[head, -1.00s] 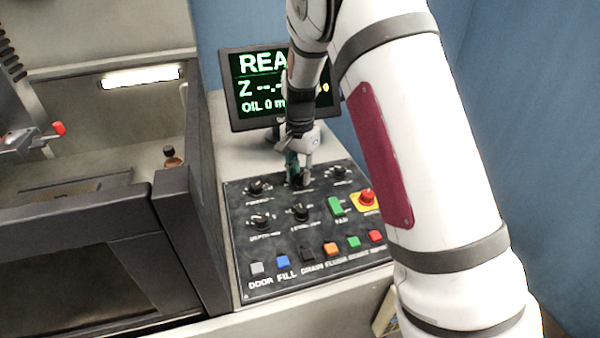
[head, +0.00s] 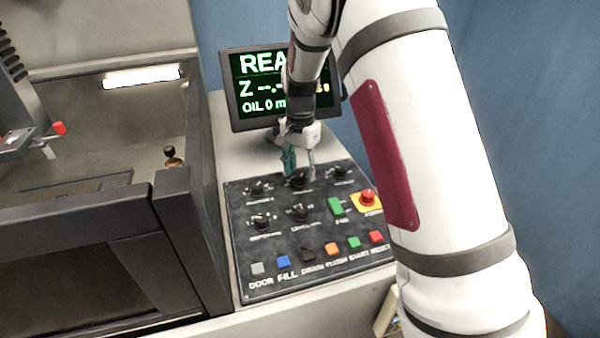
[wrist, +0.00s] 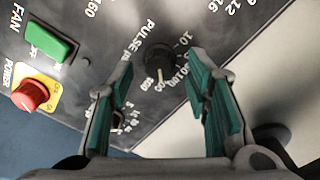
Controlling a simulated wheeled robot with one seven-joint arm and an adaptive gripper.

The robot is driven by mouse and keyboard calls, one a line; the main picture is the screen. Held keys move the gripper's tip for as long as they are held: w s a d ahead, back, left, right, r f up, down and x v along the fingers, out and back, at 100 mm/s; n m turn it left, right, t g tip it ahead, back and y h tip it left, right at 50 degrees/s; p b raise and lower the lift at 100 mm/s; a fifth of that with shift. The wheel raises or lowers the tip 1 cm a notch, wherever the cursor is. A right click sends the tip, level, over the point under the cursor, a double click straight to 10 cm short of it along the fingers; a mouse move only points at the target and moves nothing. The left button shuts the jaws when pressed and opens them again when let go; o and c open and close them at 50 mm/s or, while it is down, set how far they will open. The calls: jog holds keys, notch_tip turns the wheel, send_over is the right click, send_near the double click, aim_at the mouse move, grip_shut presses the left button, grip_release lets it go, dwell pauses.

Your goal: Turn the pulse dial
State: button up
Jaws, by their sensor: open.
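The pulse dial (wrist: 160,62) is a round black knob with a pale pointer mark, labelled PULSE, with a printed number scale around it. In the head view the dial (head: 299,180) sits in the middle of the panel's back row. My gripper (head: 300,165) is just above it, pointing down. In the wrist view my gripper (wrist: 160,70) is open, its two teal-padded fingers apart. The dial shows in the gap near the fingertips, with nothing held. Part of its scale is hidden by the right finger.
The black control panel (head: 285,287) holds other knobs, a green fan switch (head: 335,206), a red power knob (head: 367,196) and a front row of coloured buttons. A monitor (head: 236,95) stands behind. A dark-walled machine tank (head: 185,235) is at left.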

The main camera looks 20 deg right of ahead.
aim_at(300, 176)
notch_tip(300, 176, up, 10)
jog(key=shift+r, duration=0.25)
jog(key=shift+r, duration=0.1)
dwell(0.4)
jog(key=s+r+n+t, duration=0.2)
jog(key=s+r+n, duration=0.3)
jog(key=s, duration=0.7)
jog(key=s+r+n+t, duration=0.1)
jog(key=s+r+n, duration=0.1)
jog(key=s+r, duration=0.7)
jog(key=s+f+n+t, duration=0.1)
jog(key=s+f+n, duration=0.2)
jog(key=s, duration=0.9)
notch_tip(300, 176, down, 2)
jog(key=shift+d+f+t, duration=0.1)
jog(key=shift+d+t, duration=0.1)
jog(key=shift+t, duration=0.2)
